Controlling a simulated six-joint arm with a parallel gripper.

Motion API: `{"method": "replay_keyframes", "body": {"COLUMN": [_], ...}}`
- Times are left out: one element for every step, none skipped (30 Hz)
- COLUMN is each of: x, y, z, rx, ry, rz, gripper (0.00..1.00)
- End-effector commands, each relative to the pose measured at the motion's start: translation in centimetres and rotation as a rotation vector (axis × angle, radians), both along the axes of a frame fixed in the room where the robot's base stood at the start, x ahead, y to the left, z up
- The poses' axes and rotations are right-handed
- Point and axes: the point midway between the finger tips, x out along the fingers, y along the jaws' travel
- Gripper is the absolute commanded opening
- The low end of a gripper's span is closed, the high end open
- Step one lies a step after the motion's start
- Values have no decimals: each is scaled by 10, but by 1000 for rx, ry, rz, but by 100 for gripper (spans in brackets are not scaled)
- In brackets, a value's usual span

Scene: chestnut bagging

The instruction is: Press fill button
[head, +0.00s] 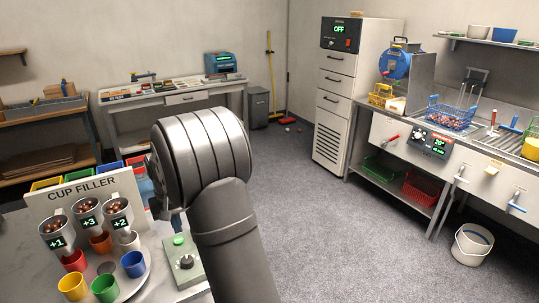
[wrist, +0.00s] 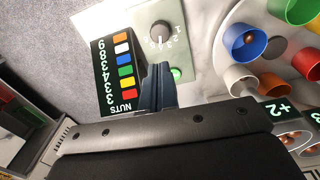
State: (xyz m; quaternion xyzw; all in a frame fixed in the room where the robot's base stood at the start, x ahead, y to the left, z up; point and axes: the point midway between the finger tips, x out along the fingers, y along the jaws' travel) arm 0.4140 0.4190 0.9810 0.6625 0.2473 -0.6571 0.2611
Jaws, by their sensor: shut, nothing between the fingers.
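The green fill button (head: 179,240) sits on a grey-green control box (head: 196,274) beside a round dial (head: 186,262). In the wrist view the green button (wrist: 177,74) shows just right of my gripper's fingertips (wrist: 160,66), with the dial (wrist: 161,33) beyond it. The fingers are shut and empty and partly overlap the button's edge in this view. I cannot tell whether they touch the box. In the head view my arm hides most of the gripper. The cup filler (head: 82,184) has three funnels with nuts, labelled +1, +3 and +2.
Coloured cups stand by the filler, including a yellow cup (head: 73,286), a green cup (head: 105,288) and a blue cup (head: 133,264). A NUTS chart (wrist: 122,65) with coloured squares lies left of the box in the wrist view. A fryer counter (head: 440,150) is at the right.

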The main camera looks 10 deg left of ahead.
Motion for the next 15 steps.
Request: {"method": "replay_keyframes", "body": {"x": [0,0,0,1,1,3,5,8,12,16,21,28,33,38,45], "y": [0,0,0,0,0,-1,-1,-2,-3,-3,-3,-3,-3,-3,-1], "z": [0,0,0,-1,-1,-3,-4,-6,-8,-11,-13,-16,-18,-21,-23], "rx": [0,0,0,-2,-4,-9,-13,-21,-33,-43,-56,-74,-92,-111,-135], "ry": [0,0,-1,-4,-10,-21,-35,-52,-80,-105,-134,-174,-206,-240,-284], "rz": [0,0,2,6,15,32,51,77,120,161,207,278,336,400,488], "gripper": [0,0,0,0,0,0,0,0,0,0,0,0,0,0,0]}}
